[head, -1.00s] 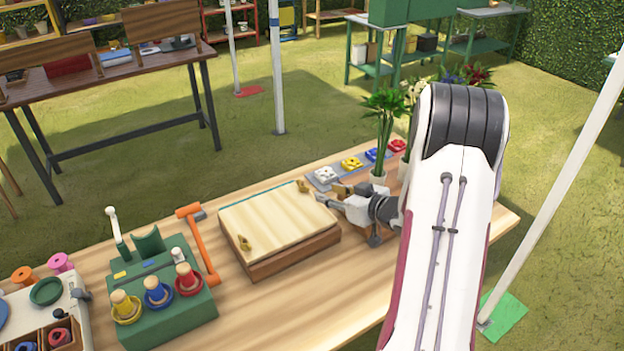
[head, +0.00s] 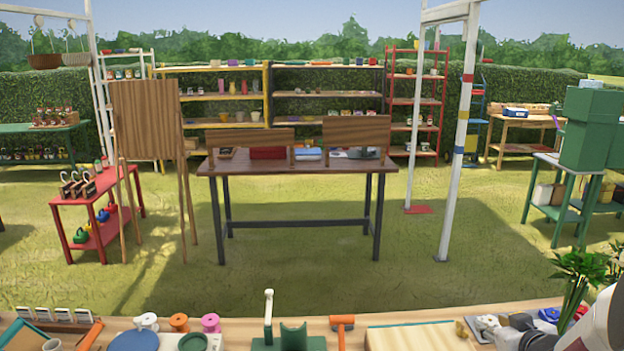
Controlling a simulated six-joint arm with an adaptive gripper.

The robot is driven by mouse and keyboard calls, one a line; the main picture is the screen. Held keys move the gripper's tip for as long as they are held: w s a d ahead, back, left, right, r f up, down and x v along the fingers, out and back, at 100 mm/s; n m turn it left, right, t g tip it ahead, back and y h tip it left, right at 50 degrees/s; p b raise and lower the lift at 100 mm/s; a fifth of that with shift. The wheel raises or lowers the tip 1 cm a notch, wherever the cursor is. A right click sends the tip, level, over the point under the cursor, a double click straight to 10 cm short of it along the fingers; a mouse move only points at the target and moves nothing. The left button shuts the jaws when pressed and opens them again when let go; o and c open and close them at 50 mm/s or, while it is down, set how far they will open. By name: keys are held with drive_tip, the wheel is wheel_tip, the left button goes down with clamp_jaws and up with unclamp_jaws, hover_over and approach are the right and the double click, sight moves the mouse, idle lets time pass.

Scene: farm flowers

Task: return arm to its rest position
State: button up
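Only part of my arm shows, at the bottom right corner of the head view. Its dark wrist and part of my gripper (head: 497,335) are low at the right end of the workbench (head: 240,320), close beside a pale wooden box lid (head: 410,338). The picture's bottom edge cuts them off, so I cannot tell whether the fingers are open or shut. I see nothing clearly held. The rest of my arm is cut off by the right edge.
Potted green leaves (head: 578,275) stand right beside my arm. A dark table (head: 300,172) stands behind on the grass. A white post (head: 458,150) rises right of it.

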drive_tip(key=s+a+r+m+g+h, duration=0.2)
drive_tip(key=s+a+r+g, duration=0.1)
drive_tip(key=s+a+r, duration=0.7)
drive_tip(key=s+a+g+y, duration=0.1)
drive_tip(key=s+a, duration=0.7)
drive_tip(key=s, duration=0.3)
drive_tip(key=s+a+n+g+y, duration=0.1)
drive_tip(key=s+a+g+y, duration=0.1)
drive_tip(key=s+a, duration=0.6)
drive_tip(key=s, duration=0.3)
drive_tip(key=shift+a+f+y, duration=0.15)
drive_tip(key=shift+f+y, duration=0.15)
drive_tip(key=shift+f, duration=0.05)
idle(0.5)
